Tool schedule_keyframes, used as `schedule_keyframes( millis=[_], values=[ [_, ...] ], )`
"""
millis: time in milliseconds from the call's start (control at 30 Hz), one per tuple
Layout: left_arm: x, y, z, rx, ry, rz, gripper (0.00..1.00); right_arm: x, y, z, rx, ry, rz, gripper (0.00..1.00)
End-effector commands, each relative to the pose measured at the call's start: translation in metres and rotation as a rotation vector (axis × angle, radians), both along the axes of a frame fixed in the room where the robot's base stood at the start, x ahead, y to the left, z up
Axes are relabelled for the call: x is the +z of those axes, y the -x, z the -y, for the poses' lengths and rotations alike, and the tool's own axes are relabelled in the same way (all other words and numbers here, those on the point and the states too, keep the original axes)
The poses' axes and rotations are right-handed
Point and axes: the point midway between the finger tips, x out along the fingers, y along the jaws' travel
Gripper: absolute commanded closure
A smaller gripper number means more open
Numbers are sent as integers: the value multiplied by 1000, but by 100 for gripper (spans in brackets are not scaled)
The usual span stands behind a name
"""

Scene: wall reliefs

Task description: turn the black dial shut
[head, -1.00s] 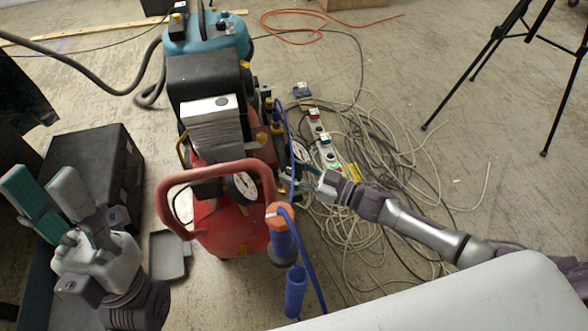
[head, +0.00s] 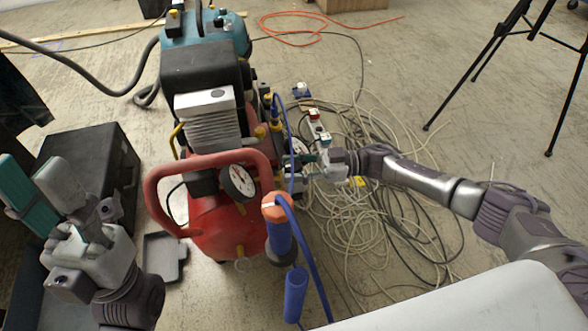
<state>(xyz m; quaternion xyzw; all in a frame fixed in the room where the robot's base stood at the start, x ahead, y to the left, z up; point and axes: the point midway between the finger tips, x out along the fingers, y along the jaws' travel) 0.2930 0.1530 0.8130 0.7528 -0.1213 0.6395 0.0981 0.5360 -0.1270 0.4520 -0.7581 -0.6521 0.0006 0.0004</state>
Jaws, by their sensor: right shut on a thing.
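The black dial (head: 290,161) is on the right side of the red air compressor (head: 215,222), beside a blue hose. It is small here and mostly hidden by my right gripper. My right gripper (head: 306,164) reaches in from the right, and its fingers are shut on the dial at the compressor's fittings.
A round white pressure gauge (head: 238,182) sits by the red handle (head: 160,180). A blue hose (head: 280,238) hangs in front. Tangled cables (head: 375,225) cover the floor at right. A black case (head: 95,165) stands at left; a tripod (head: 500,60) stands at back right.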

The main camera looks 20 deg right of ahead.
Motion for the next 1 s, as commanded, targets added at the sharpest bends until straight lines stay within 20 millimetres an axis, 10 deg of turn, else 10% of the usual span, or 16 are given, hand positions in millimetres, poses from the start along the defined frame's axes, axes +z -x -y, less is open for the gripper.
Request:
schedule_keyframes(
  millis=[367,400,533,1000],
  values=[
    [1,-1,0,0,-1,1,60,1,0,0,4,-1,1,91],
    [1,-1,0,-1,0,1,60,1,0,0,4,-1,1,51],
    [1,0,0,-1,1,2,60,1,0,0,4,-1,1,30],
    [0,-1,0,1,3,-3,60,-1,1,15,0,2,0,30]
  ],
)
